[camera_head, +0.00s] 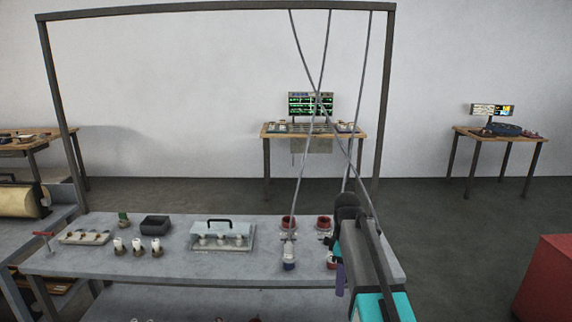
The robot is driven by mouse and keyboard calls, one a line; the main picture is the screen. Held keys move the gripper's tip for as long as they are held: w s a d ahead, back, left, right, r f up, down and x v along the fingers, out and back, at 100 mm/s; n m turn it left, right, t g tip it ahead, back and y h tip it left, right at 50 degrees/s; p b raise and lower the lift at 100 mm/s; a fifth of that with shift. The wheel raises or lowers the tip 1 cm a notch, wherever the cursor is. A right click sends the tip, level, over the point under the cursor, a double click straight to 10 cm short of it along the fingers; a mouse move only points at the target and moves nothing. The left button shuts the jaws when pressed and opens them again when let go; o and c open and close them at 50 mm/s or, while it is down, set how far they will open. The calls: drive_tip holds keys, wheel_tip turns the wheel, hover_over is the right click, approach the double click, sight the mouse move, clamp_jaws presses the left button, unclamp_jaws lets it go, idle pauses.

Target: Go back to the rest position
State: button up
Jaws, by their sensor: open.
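My arm rises from the lower right of the head view, over the right end of the grey workbench (190,262). My gripper (329,242) is at the arm's left side, small and dark, and partly hidden by my own arm. It is open, and I see nothing held in it. Close to it are a clear jar with a dark base (289,256) and two red-topped jars, one on the left (288,222) and one on the right (325,222). Another small jar (331,262) is partly covered by the arm. Whether the gripper touches any jar cannot be told.
A grey frame (220,9) spans the bench, with cables (304,160) hanging near my arm. A handled rack (222,236), dark bin (155,225), several white bottles (137,246) and a tray (84,238) stand leftward. A red block (545,280) stands right, beyond open floor.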

drive_tip(key=s+f+g, duration=0.1)
drive_tip(key=s+f, duration=0.5)
drive_tip(key=f, duration=0.3)
drive_tip(key=s+f+m+g, duration=0.15)
drive_tip(key=s+f, duration=0.35)
drive_tip(key=f, duration=0.5)
drive_tip(key=s+f+g, duration=0.2)
drive_tip(key=s+f, duration=0.4)
drive_tip(key=f, duration=0.3)
drive_tip(key=s+f+m, duration=0.6)
drive_tip(key=s+f, duration=0.3)
drive_tip(key=s, duration=0.3)
drive_tip(key=s+f+m, duration=0.6)
drive_tip(key=s+f, duration=0.3)
drive_tip(key=s, duration=0.3)
drive_tip(key=shift+f, duration=0.15)
